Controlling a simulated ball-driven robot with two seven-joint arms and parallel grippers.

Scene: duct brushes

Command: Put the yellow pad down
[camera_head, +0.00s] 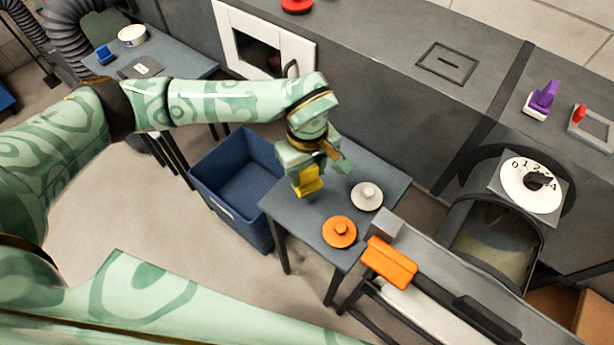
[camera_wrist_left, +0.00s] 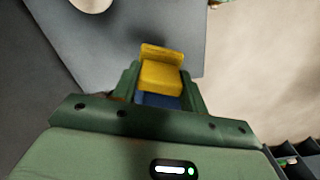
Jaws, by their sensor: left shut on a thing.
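The yellow pad (camera_head: 308,180) is between the fingers of my left gripper (camera_head: 310,182), over the small grey table (camera_head: 328,188). In the left wrist view the yellow pad (camera_wrist_left: 162,72) sits at the fingertips of the left gripper (camera_wrist_left: 160,85), which is shut on it. A blue part (camera_wrist_left: 158,101) shows just behind the yellow part between the fingers. I cannot tell whether the pad touches the tabletop. My right gripper is not in view.
An orange disc (camera_head: 339,232) and a light grey disc (camera_head: 367,196) with knobs lie on the same table. A blue bin (camera_head: 215,175) stands to its left. An orange block (camera_head: 389,263) is at the duct bench. Free tabletop lies around the gripper.

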